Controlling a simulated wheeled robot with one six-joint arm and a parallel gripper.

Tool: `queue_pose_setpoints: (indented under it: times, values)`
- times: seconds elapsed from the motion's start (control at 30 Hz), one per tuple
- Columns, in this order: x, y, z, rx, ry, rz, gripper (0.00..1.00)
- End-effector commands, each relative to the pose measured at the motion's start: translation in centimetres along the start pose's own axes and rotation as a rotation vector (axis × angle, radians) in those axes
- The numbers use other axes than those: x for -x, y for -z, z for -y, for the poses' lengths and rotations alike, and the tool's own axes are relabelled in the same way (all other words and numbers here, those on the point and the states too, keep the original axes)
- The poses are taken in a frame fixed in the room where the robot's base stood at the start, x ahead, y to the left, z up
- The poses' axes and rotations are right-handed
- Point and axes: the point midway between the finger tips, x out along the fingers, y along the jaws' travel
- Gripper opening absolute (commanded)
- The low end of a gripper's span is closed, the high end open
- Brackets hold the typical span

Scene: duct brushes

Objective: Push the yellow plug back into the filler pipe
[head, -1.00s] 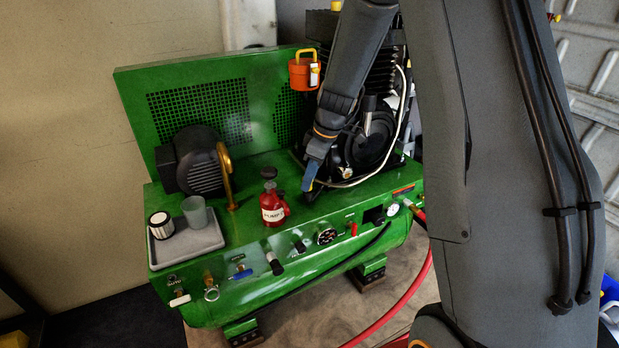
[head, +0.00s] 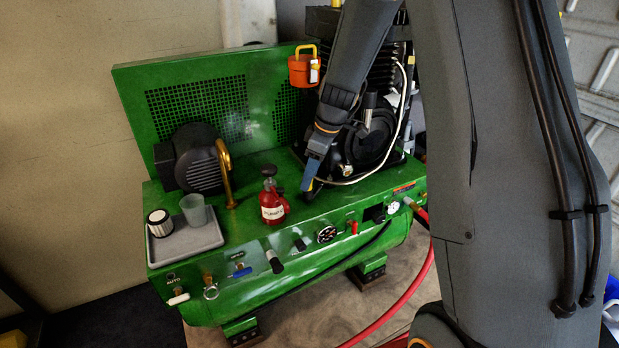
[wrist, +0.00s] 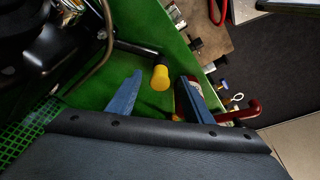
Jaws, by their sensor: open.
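The yellow plug (wrist: 161,77) shows in the wrist view between the two blue fingers of my gripper (wrist: 161,76). The fingers are open, with a gap on each side of the plug. A dark pipe (wrist: 136,48), which looks like the filler pipe, ends close by the plug. I cannot tell how deep the plug sits in it. In the head view my gripper (head: 308,185) is low over the green deck, in front of the black compressor pump (head: 370,145).
A red labelled can (head: 272,206) stands left of my gripper. A brass pipe (head: 225,175), a black motor (head: 198,160) and a grey tray (head: 186,240) are further left. Valves and a gauge (head: 327,235) line the front edge.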

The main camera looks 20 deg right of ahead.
Motion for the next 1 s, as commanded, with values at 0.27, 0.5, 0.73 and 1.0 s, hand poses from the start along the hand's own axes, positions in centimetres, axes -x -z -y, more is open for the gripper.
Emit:
queue_pose_setpoints:
  times: [0.27,0.5,0.73,1.0]
  values:
    - [4.5,0.0,-0.1,-0.002,-0.003,-0.002,0.46]
    - [6.5,0.0,0.0,-0.001,-0.001,0.0,0.46]
    - [6.5,0.0,0.0,-0.001,0.0,0.0,0.46]
    - [6.5,-0.1,0.3,-0.012,0.0,0.003,0.46]
